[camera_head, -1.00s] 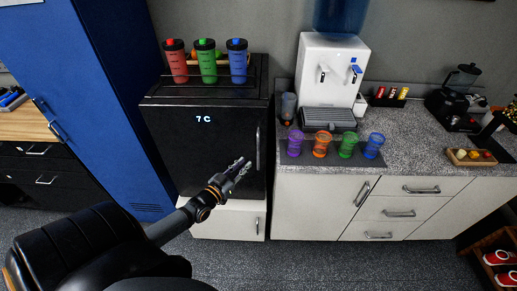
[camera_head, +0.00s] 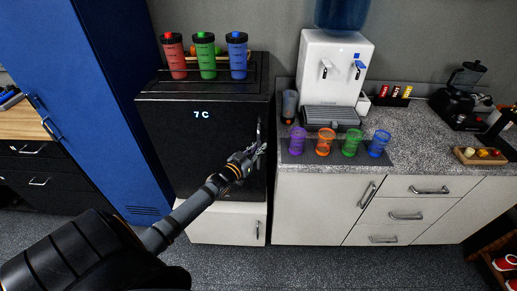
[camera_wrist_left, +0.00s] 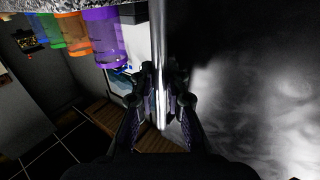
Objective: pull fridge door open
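The black fridge (camera_head: 200,140) stands left of the counter, its display reading 7 C. Its door looks closed. The upright metal handle (camera_head: 259,130) is at the door's right edge. My left gripper (camera_head: 261,149) is at the handle's lower part. In the left wrist view the handle (camera_wrist_left: 158,50) is a bright bar running between the two fingers of my left gripper (camera_wrist_left: 161,100). The fingers look closed in on it from both sides; contact is partly hidden in shadow. My right gripper is not in view.
Red, green and blue shakers (camera_head: 206,55) stand in a rack on the fridge. A white cabinet door (camera_head: 228,222) is below it. A blue locker (camera_head: 95,90) stands left. Several coloured cups (camera_head: 325,141) and a water dispenser (camera_head: 333,75) are on the counter to the right.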

